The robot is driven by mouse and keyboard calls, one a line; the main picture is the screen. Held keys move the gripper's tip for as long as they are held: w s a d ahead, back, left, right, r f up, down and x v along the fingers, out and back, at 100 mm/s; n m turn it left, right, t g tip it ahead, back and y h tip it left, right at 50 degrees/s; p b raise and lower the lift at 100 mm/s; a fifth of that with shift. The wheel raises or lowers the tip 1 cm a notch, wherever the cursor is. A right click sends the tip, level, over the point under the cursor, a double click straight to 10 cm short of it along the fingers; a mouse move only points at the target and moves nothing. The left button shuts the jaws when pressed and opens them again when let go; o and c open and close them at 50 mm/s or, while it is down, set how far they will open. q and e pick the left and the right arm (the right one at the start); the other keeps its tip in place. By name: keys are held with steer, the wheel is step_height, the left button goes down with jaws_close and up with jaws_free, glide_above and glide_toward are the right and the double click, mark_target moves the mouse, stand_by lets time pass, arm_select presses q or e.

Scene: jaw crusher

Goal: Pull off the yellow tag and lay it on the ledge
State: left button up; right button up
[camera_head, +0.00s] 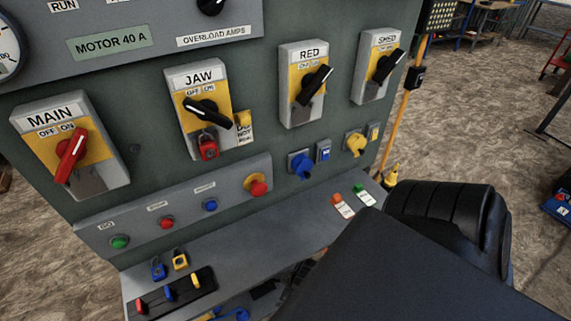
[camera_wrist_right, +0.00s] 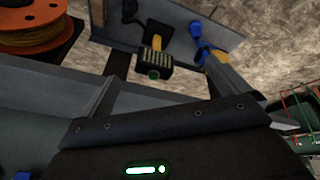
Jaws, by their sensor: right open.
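The yellow-topped tag (camera_head: 243,121) hangs at the JAW switch (camera_head: 201,108) in the head view, just right of a red padlock (camera_head: 208,147). Its cream lower part carries small lettering, partly unreadable. The ledge (camera_head: 225,250) is the grey shelf along the bottom of the panel. My right gripper (camera_wrist_right: 160,80) is open in the right wrist view, its two fingers wide apart with nothing held between them. The tag is not visible in that view. The right gripper is not clearly visible in the head view, where a large dark part of mine covers the lower right. My left gripper is not in view.
Blue and yellow padlocks (camera_head: 180,261) and a black rack (camera_head: 172,293) occupy the ledge's left end. Red and green tags (camera_head: 343,207) lie at its right end; its middle is clear. In the wrist view, an orange spool (camera_wrist_right: 35,30) and a yellow-black pendant (camera_wrist_right: 154,60) show beyond my fingers.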

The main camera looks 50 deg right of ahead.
step_height(320, 180, up, 8)
steer(key=d+t+p, duration=0.1)
steer(key=p, duration=0.1)
steer(key=n+t+y, duration=0.4)
steer(key=n+t, duration=0.8)
steer(key=n, duration=0.5)
glide_toward(241, 130)
steer(key=w, duration=0.2)
steer(key=w+p, duration=0.1)
steer(key=w+a+p, duration=0.1)
steer(key=w, duration=0.1)
steer(key=shift+w, duration=0.35)
steer(key=shift+w+a+f, duration=0.15)
steer(key=shift+w+f, duration=0.05)
steer(key=shift+w, duration=0.5)
steer(key=c, duration=0.6)
